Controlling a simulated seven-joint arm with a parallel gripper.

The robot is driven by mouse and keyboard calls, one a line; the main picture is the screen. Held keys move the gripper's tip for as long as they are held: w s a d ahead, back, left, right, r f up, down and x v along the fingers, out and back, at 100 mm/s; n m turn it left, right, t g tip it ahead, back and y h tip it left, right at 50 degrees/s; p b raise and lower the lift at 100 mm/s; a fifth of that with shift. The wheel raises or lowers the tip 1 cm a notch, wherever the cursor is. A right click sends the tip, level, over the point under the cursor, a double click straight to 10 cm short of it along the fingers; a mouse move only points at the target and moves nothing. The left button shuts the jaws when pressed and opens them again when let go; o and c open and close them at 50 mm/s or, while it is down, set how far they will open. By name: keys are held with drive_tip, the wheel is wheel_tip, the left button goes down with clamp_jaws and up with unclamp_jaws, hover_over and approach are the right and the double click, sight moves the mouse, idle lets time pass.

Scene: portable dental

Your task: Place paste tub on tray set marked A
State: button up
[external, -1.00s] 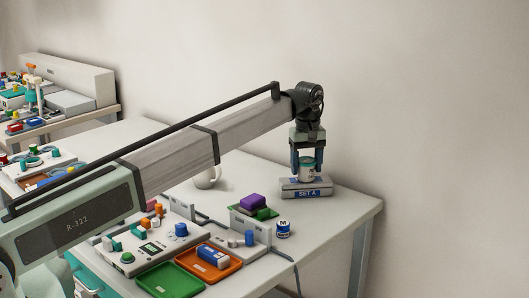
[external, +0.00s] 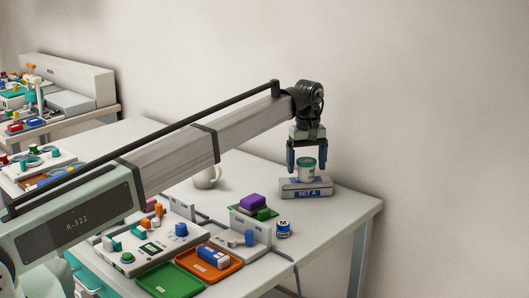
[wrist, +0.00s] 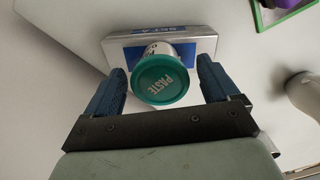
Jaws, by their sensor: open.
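The paste tub (external: 306,169), white with a teal lid, stands upright on the tray marked SET A (external: 291,193) at the table's far right. In the wrist view, the tub's lid (wrist: 161,79) reads PASTE, and the grey and blue SET A tray (wrist: 205,45) shows behind it. My gripper (external: 307,170) is open around the tub, with one blue finger on each side. In the wrist view, gaps show between both fingers (wrist: 163,88) and the lid. The tub's underside is hidden.
A white mug (external: 206,177) stands left of the tray. The table right of the SET A tray is clear.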

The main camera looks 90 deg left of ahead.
sight(307, 160)
wheel_tip(307, 160, up, 12)
drive_tip(key=shift+f, duration=0.2)
idle(0.7)
